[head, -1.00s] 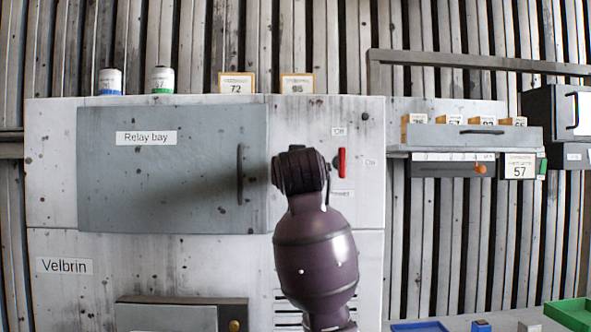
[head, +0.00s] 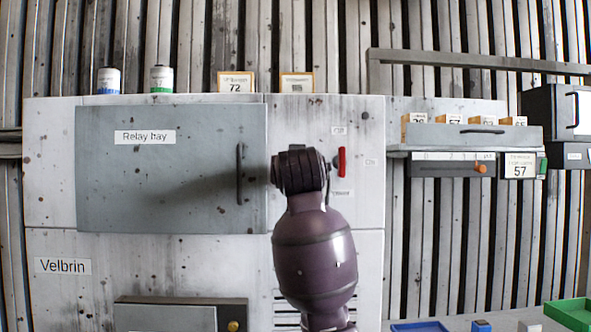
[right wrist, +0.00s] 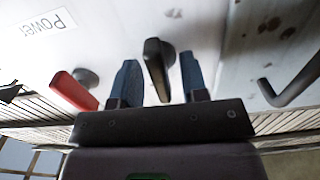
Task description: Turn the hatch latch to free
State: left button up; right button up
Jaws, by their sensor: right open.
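A black latch handle (right wrist: 155,62) stands out from the pale cabinet panel in the right wrist view. My right gripper (right wrist: 159,66) is open, with one blue finger on each side of the latch handle. The handle looks closer to the right finger; I cannot tell whether it touches. In the head view my purple right arm hides the latch and most of the gripper. The grey hatch door (head: 150,190), labelled "Relay bay", looks shut, with its dark bar handle (head: 240,175) left of my arm. My left gripper is not in view.
A red lever (head: 342,162) is just right of my wrist; it also shows left of the fingers in the right wrist view (right wrist: 74,90). The door's bar handle is on the other side (right wrist: 292,84). A drawer shelf (head: 470,137) is farther right.

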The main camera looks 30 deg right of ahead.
jog(key=b+v, duration=0.1)
jog(key=v, duration=0.9)
jog(key=shift+s, duration=0.2)
